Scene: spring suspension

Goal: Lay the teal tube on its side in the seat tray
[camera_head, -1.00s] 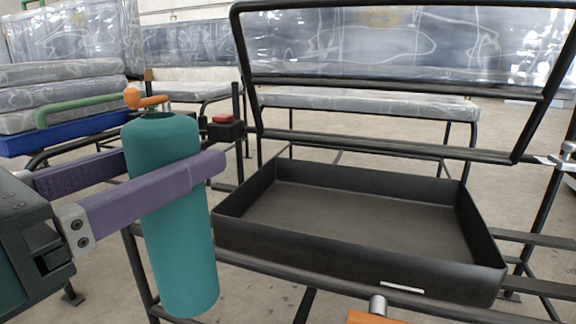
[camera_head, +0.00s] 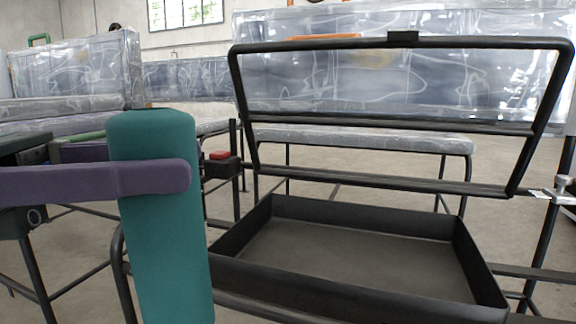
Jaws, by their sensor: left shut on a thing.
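The teal tube (camera_head: 165,245) stands nearly upright in the left foreground. Its lower end is cut off by the bottom edge of the picture. My left gripper (camera_head: 178,172) is shut on it near its top, with one purple finger across the front and the other partly hidden behind. The seat tray (camera_head: 350,258) is a shallow, dark, empty box right of the tube. The tube is beside the tray's left end and overlaps its near left corner in the picture; the gap between them cannot be told. My right gripper is out of view.
A black backrest frame (camera_head: 395,128) rises behind the tray. A black block with a red top (camera_head: 220,156) is on the frame left of the tray. Plastic-wrapped seats (camera_head: 365,140) stand behind. The space above the tray is clear.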

